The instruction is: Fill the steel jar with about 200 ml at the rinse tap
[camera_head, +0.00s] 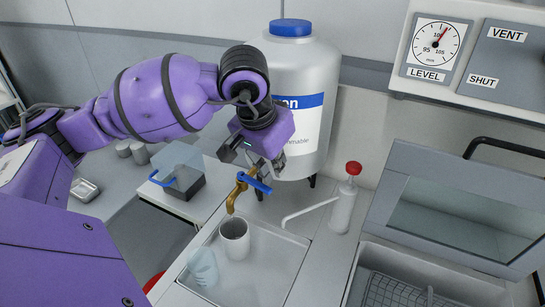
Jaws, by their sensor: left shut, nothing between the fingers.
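The brass rinse tap (237,192) with its blue lever (255,184) sticks out at the foot of the big white tank (294,90). The grey steel jar (234,242) stands upright in the shallow sink tray (271,265), its open mouth below the tap spout. I cannot tell whether water runs or how much is in the jar. My left gripper (266,170) is shut with nothing between its fingers, just above and beside the blue lever; whether it touches the lever is unclear. My right gripper is out of view.
A clear beaker (203,268) stands in front of the jar. A red-capped wash bottle (343,206) with a long spout is to the right. A clear-lidded box (180,183) stands left. A level gauge (437,46) and glass-fronted cover (457,213) are at right.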

